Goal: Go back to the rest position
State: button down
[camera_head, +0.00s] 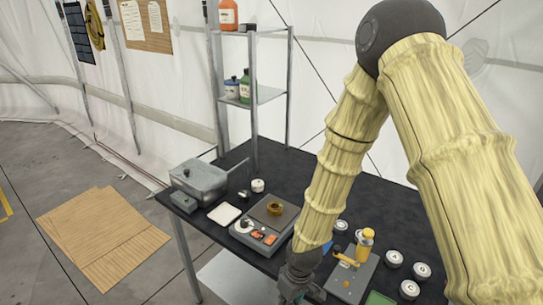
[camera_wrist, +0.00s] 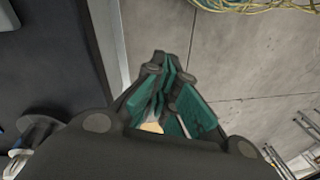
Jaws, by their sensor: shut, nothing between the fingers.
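My gripper (camera_wrist: 164,75) shows in the wrist view with its teal-padded fingers together and nothing between them. It points down over the table's front edge, with grey floor below. In the head view my gripper (camera_head: 296,293) is at the bottom of the picture, partly cut off, in front of the dark table (camera_head: 300,165). My arm, in a yellowish cover, comes down from the upper right and hides part of the table.
A grey tray with compartments (camera_head: 275,233), a metal box (camera_head: 200,183) and a white pad (camera_head: 223,213) lie left of my arm. A grey plate with a yellow device (camera_head: 364,246) and lettered white round pieces (camera_head: 420,271) lie right. A shelf (camera_head: 263,95) stands behind.

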jog(key=s+d+f+m+h+b, duration=0.1)
jog(key=s+d+f+m+b, duration=0.5)
jog(key=s+d+f, duration=1.2)
jog(key=s+f+m, duration=0.2)
jog(key=s+f, duration=0.1)
jog(key=s, duration=0.1)
jog(key=shift+s+t+h, duration=0.25)
jog(key=shift+t+h, duration=0.05)
jog(key=shift+h, duration=0.1)
jog(key=shift+d, duration=0.15)
